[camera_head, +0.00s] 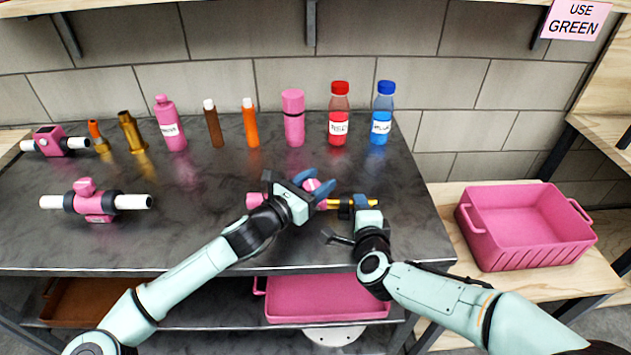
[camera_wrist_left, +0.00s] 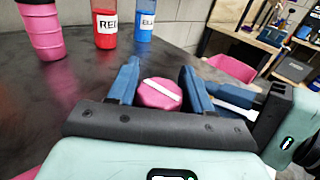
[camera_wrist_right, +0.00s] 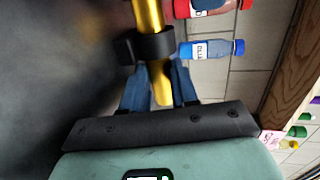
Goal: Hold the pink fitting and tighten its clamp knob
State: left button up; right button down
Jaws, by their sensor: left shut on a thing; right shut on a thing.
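The pink fitting is held above the front right of the dark table (camera_head: 190,225). Its pink end (camera_head: 256,200) shows left of my left gripper, and its gold pipe (camera_head: 338,204) with a black collar (camera_wrist_right: 150,46) runs to the right. My left gripper (camera_head: 318,190) is shut on the pink clamp knob (camera_wrist_left: 160,93), which has a white stripe and sits between the blue fingers. My right gripper (camera_wrist_right: 161,92) is shut on the gold pipe close to the collar. The middle of the fitting is hidden behind my left gripper.
Two pink fittings with white pipes (camera_head: 97,203) (camera_head: 55,142) stand at the left. Along the back stand several bottles and tubes, including a red bottle (camera_head: 338,115) and a blue bottle (camera_head: 382,113). A pink crate (camera_head: 585,238) stands on the wooden bench at the right. The table's middle is clear.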

dwell(0.4)
pick_arm(q)
jog(key=o, duration=1)
jog(key=shift+a, duration=0.1)
jog(key=v, duration=1.2)
